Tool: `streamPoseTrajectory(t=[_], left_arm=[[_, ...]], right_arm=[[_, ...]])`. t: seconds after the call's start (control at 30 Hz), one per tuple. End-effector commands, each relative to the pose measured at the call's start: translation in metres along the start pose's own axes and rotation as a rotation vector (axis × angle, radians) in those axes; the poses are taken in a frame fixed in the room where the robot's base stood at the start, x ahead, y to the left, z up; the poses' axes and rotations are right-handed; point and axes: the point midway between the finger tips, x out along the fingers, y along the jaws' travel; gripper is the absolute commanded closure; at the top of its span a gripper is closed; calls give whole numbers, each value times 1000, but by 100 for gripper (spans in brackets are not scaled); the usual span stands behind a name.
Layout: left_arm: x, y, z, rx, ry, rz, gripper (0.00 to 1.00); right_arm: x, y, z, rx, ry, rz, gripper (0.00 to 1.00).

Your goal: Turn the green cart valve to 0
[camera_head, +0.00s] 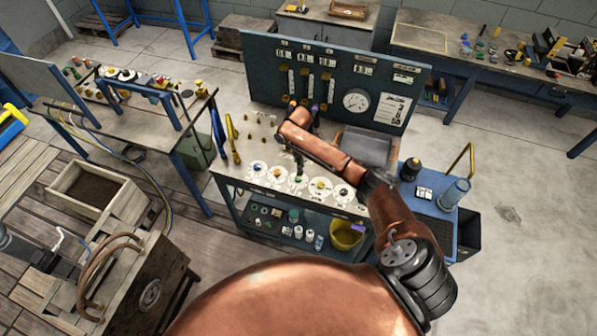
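A row of several round white dials with small coloured knobs lies along the front of the top of the cart (235,172). The green valve (298,179) is the middle one; its pointer and numbers are too small to read. My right arm comes in from the lower right and reaches over the cart top. My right gripper (298,164) points down just above and behind the green valve. It is small, dark and partly hidden by the arm, so I cannot tell whether its fingers are open or touch the valve. My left gripper is not in view.
A blue upright panel (270,55) with gauges stands at the cart's back. A yellow bucket (345,236) and bottles sit on its lower shelf. A blue trolley (428,207) stands at right, a workbench (150,130) at left. Floor at far right is clear.

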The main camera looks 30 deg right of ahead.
Motion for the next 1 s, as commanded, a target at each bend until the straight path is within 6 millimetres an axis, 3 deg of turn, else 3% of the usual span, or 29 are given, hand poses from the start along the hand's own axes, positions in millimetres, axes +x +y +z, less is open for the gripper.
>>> streamPoseTrajectory(t=[0.13, 0.37, 0.87, 1.0], left_arm=[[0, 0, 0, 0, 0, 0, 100], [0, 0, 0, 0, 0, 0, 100], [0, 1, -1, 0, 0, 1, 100], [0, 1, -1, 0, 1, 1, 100]], right_arm=[[-21, 0, 0, -1, 1, 1, 59], [-31, 0, 0, 0, 1, -1, 59], [-30, -2, -1, 0, 1, -2, 59], [-8, -26, -10, 10, 12, -7, 59]])
